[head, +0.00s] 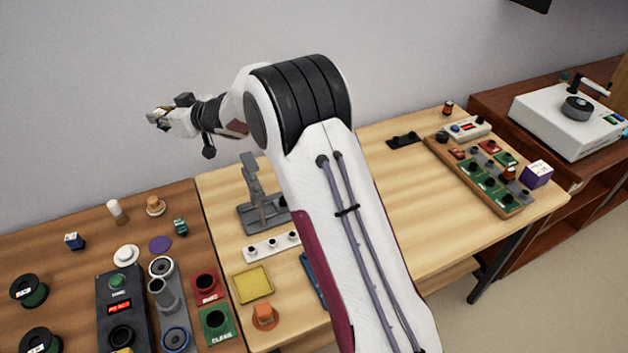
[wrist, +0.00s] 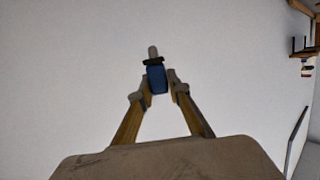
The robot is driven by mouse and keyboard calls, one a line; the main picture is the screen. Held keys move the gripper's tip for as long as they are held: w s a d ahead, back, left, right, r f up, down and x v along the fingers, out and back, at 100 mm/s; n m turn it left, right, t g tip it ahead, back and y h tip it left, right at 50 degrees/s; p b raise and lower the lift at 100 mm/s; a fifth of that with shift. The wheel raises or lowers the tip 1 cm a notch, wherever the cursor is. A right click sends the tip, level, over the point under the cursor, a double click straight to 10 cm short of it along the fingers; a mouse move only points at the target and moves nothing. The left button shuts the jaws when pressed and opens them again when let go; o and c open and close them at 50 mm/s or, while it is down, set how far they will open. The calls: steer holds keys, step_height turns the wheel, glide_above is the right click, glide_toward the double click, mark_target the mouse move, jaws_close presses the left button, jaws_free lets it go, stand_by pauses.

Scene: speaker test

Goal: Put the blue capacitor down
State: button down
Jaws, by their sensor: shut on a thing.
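My gripper (head: 160,117) is raised above the left part of the benches, in front of the grey wall, in the head view. In the wrist view, my gripper (wrist: 160,88) is shut on the blue capacitor (wrist: 157,80). The capacitor is a blue cylinder with a dark collar and a pale tip that points away from the fingers. In the head view the capacitor is too small at the fingertips to make out clearly.
The left brown bench holds a black console (head: 120,310), a red bin (head: 206,287), a green bin (head: 216,322) and several small parts. A grey stand (head: 262,212) and a yellow tray (head: 253,284) are on the light bench.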

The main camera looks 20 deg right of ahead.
steer(key=s+d+m+t+h, duration=0.2)
steer(key=d+m+h, duration=0.2)
steer(key=d, duration=2.5)
steer(key=s+d+m+h, duration=0.2)
steer(key=s+d, duration=0.3)
steer(key=d, duration=0.7)
steer(key=s+d+m+h, duration=0.15)
steer(key=s+d, duration=0.35)
steer(key=d, duration=0.7)
step_height(320, 180, down, 13)
steer(key=shift+s+r+h, duration=0.15)
steer(key=shift+s+h, duration=0.05)
steer(key=shift+h, duration=0.15)
steer(key=shift+d, duration=0.1)
steer(key=shift+f, duration=3.15)
steer(key=shift+f, duration=0.1)
steer(key=shift+f, duration=1.75)
